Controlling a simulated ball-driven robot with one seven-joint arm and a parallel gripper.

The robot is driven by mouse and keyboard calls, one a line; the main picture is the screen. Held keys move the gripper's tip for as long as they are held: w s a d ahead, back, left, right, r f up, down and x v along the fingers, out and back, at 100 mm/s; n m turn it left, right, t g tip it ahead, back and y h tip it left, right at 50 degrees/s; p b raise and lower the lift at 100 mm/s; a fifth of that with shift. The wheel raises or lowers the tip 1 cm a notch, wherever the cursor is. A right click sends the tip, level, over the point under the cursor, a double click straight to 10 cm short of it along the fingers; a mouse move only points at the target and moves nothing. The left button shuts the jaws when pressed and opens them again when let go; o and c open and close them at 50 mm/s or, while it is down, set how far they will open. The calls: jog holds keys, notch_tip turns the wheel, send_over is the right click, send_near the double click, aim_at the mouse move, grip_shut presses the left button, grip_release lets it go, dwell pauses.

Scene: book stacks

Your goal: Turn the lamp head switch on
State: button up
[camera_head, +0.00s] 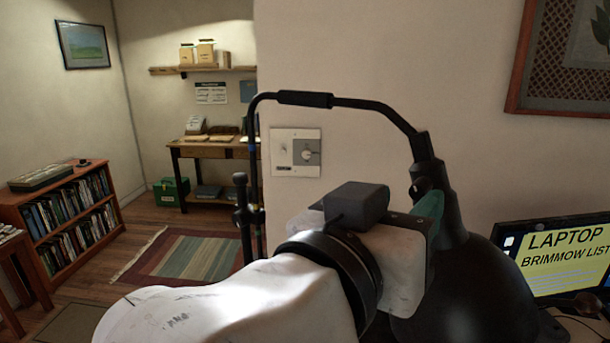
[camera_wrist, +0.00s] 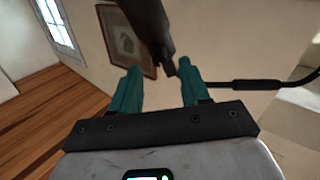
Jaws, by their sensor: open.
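The black desk lamp has a thin curved arm (camera_head: 365,104) and a large dark head (camera_head: 470,290) at the right of the head view. A small dark switch knob (camera_head: 418,188) sits on the neck of the lamp head. In the wrist view the lamp head (camera_wrist: 148,22) hangs from above, and its small knob (camera_wrist: 169,67) shows near the space between my fingertips. My gripper (camera_wrist: 158,74) is open, with a teal finger on each side. In the head view my gripper (camera_head: 432,203) is beside the lamp neck; one finger shows. I cannot tell whether it touches.
A laptop (camera_head: 557,257) stands behind the lamp at right. A wall plate (camera_head: 296,152) is on the pale wall behind the lamp arm. A bookshelf (camera_head: 65,218), a rug (camera_head: 190,257) and a side table (camera_head: 215,150) are farther off at left.

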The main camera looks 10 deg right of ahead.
aim_at(416, 193)
jog(key=shift+p+x, duration=0.3)
jog(key=shift+x, duration=1.3)
grip_shut()
